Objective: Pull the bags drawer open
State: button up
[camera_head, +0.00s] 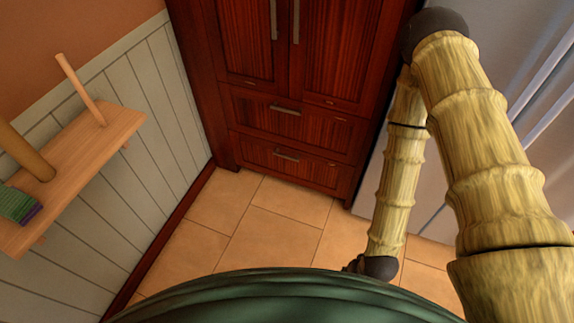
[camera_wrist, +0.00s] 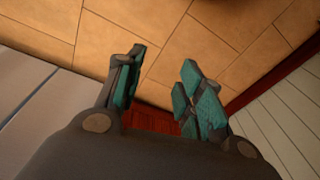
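A dark red wooden cabinet has two drawers, one above the other. The upper drawer (camera_head: 300,122) and the lower drawer (camera_head: 290,162) both look shut, each with a short metal bar handle. No label tells me which one is the bags drawer. My gripper (camera_wrist: 163,62) shows in the wrist view with its two teal-padded fingers apart and nothing between them. Floor tiles and a strip of dark red wood show beyond the fingers. In the head view my gripper cannot be made out; my arm hangs right of the drawers. No handle shows in the wrist view.
Tall cabinet doors (camera_head: 345,45) stand above the drawers. A grey metal appliance (camera_head: 480,55) is on the right, behind my arm. A wooden shelf (camera_head: 105,135) with several items is on the panelled left wall. Tiled floor (camera_head: 250,235) before the drawers is clear.

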jog(key=w+a+f+m+t+y+b, duration=0.1)
jog(key=w+a+f+t+b, duration=0.1)
jog(key=w+a+f+b, duration=0.4)
jog(key=w+a+f+m+t+y+b, duration=0.1)
jog(key=w+a+f+m+t+b, duration=0.15)
jog(key=w+f+b, duration=0.5)
jog(key=m+t+h+b, duration=0.2)
jog(key=m+t+b, duration=1.05)
jog(key=b, duration=2.15)
send_near(286, 157)
jog(key=shift+w+a+r+b, duration=0.1)
jog(key=shift+w+b, duration=0.95)
jog(key=shift+w, duration=1.25)
jog(key=shift+w+a+b, duration=0.1)
jog(key=shift+w+b, duration=0.9)
jog(key=shift+w, duration=1.35)
grip_shut()
